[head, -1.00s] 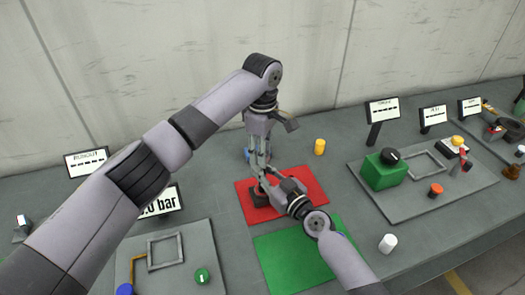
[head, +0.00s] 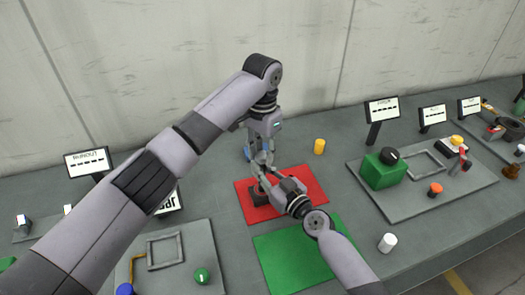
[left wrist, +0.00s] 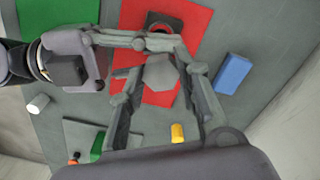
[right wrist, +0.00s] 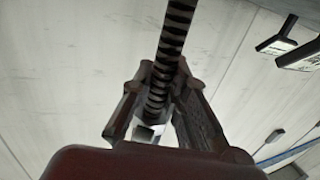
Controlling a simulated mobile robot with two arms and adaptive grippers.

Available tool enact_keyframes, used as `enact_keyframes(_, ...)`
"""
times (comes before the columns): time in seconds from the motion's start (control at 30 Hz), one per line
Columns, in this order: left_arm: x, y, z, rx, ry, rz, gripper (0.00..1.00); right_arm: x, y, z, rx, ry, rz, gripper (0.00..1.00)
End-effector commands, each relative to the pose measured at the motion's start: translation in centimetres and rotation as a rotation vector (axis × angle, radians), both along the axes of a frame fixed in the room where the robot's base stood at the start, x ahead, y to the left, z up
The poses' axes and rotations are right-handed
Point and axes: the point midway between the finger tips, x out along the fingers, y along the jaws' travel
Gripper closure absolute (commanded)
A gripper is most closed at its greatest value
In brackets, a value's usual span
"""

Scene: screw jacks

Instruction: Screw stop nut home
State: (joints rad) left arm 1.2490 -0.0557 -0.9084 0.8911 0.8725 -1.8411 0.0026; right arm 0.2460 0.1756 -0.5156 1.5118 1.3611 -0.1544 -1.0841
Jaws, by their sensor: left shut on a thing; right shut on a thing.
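The screw jack's dark base (head: 258,192) stands on the red mat (head: 313,187); it also shows in the left wrist view (left wrist: 160,24). My left gripper (head: 261,160) points down above the base. In the left wrist view its fingers are shut on a grey hexagonal stop nut (left wrist: 162,76). My right gripper (head: 268,181) comes in from the front right, low beside the jack. In the right wrist view its fingers are shut on the threaded spindle (right wrist: 168,50). How far the nut sits along the spindle is hidden.
A blue block (left wrist: 233,74) lies close to my left gripper. A yellow cylinder (head: 319,146) stands behind the red mat. A green mat (head: 285,262) is in front. A grey board with a green box (head: 382,172) lies to the right, near a white cylinder (head: 387,243).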

Motion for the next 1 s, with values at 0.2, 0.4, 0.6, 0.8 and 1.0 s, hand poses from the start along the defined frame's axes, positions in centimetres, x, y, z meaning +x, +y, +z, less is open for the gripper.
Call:
enact_keyframes(0.2,0.06,0.27,-0.1,0.005,0.001,-0.487,1.0,0.1,-0.26,-0.06,-0.001,0.0,-0.006,1.0)
enact_keyframes(0.4,0.12,0.3,-0.09,0.005,-0.001,-0.936,1.0,0.1,-0.25,-0.05,-0.001,-0.001,-0.005,1.0)
enact_keyframes(0.6,0.15,0.28,-0.1,0.005,-0.002,-1.218,1.0,0.07,-0.22,-0.04,-0.002,-0.001,-0.004,1.0)
enact_keyframes(0.8,0.18,0.29,-0.08,0.005,-0.003,-1.212,0.65,0.05,-0.2,-0.03,-0.002,-0.001,-0.004,1.0)
enact_keyframes(1.0,0.12,0.16,-0.06,0.002,-0.003,-1.213,0.51,0.04,-0.16,-0.03,-0.002,-0.001,-0.003,1.0)
